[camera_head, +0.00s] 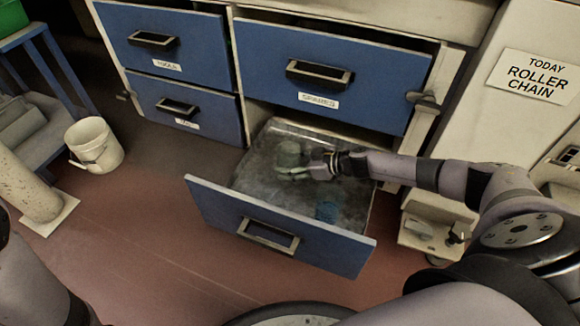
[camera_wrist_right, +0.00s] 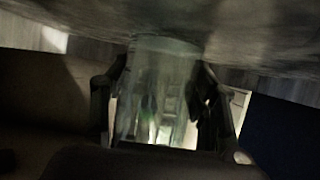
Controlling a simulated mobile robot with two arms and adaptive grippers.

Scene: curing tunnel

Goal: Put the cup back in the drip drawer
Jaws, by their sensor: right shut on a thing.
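The drip drawer (camera_head: 240,196) is the lower right drawer with a blue front, pulled well out, its grey floor showing. My right gripper (camera_head: 302,172) is inside the drawer's outline, reaching in from the right, shut on a greenish, see-through cup (camera_head: 289,153). In the right wrist view the cup (camera_wrist_right: 158,85) sits between the two fingers, its far end against or close to a grey surface. I cannot tell whether it touches the drawer floor. My left gripper is out of view.
The SPARES drawer (camera_head: 345,80) above is slightly out. A white bucket (camera_head: 95,146) stands on the floor at left. Reddish floor in front is clear. A white sign (camera_head: 537,76) is at right.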

